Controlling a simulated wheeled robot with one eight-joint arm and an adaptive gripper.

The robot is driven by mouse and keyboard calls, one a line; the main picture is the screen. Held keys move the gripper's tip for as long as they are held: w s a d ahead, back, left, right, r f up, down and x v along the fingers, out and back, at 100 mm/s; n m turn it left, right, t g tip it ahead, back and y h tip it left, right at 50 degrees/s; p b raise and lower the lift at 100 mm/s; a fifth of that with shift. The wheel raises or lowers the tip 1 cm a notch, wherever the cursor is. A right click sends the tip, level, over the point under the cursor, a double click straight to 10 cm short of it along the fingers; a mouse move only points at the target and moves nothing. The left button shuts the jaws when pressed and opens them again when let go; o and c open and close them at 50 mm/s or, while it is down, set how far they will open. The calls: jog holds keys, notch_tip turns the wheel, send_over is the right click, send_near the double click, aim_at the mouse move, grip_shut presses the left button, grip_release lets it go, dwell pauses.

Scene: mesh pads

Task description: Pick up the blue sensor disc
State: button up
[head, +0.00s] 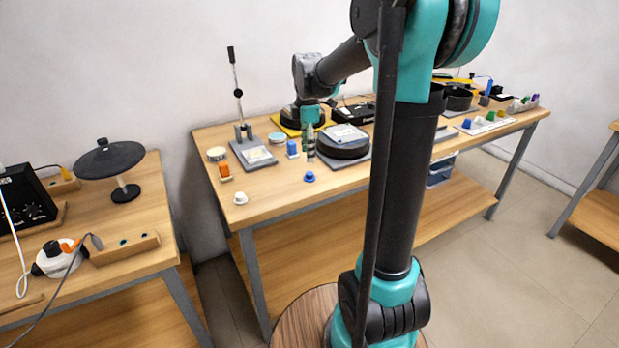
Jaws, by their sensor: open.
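A small blue disc-like piece (309,176), which looks like the blue sensor disc, lies on the wooden table near its front edge. My gripper (310,156) points down over the table, a little behind and above the blue piece and apart from it. The gripper is open and looks empty. Its fingertips are small and dark in this view, so the exact gap between them is hard to make out. Another blue item (292,148) stands on the table just left of the gripper.
A round black device (344,142) stands close to the gripper's right. An orange piece (225,171), a white knob (240,198) and a lever press (250,150) are on the left. Bare wood surrounds the blue piece. My arm hides part of the table's middle.

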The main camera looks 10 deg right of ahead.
aim_at(310, 173)
jog(key=f, duration=0.8)
jog(key=shift+d, duration=0.25)
jog(key=c, duration=1)
jog(key=shift+c, duration=0.2)
